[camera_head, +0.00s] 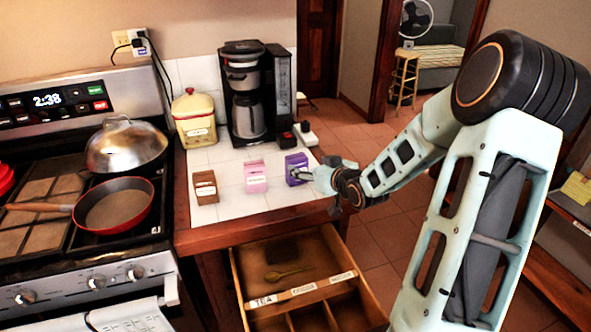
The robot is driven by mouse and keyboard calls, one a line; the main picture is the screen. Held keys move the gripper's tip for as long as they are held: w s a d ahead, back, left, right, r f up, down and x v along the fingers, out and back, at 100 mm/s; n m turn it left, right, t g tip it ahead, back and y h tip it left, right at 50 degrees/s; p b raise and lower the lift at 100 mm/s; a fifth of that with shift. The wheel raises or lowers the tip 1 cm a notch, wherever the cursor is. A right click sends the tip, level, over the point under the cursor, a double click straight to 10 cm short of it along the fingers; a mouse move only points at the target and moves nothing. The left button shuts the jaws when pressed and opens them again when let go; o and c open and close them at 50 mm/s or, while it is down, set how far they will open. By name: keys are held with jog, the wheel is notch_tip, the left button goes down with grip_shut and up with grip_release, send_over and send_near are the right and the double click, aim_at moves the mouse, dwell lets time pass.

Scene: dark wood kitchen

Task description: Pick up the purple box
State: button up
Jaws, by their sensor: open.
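The purple box (296,166) stands upright near the right edge of the white tiled counter (228,202). It is the rightmost of a row of three small boxes. My gripper (306,174) reaches in from the right, and its fingertips are at the purple box's right side. The fingers are small in the picture and partly merge with the box's edge, so I cannot tell whether they touch it or sit around it. The jaws are open.
A pink box (256,177) and a brown box (205,187) stand to the left. A coffee maker (256,95) and a yellow canister (194,118) stand behind. An open drawer (240,285) juts out below the counter. A stove with a red pan (118,208) is at left.

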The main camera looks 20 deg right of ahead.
aim_at(299, 163)
jog(key=x, duration=0.4)
jog(key=shift+w+a+f, duration=0.1)
jog(key=shift+w+f, duration=0.05)
jog(key=shift+w, duration=0.1)
jog(key=shift+x, duration=2.75)
jog(key=shift+s+f, duration=0.15)
jog(key=shift+f, duration=0.05)
jog(key=shift+c, duration=0.3)
jog(key=c, duration=1.2)
jog(key=shift+r, duration=0.1)
jog(key=shift+c, duration=0.2)
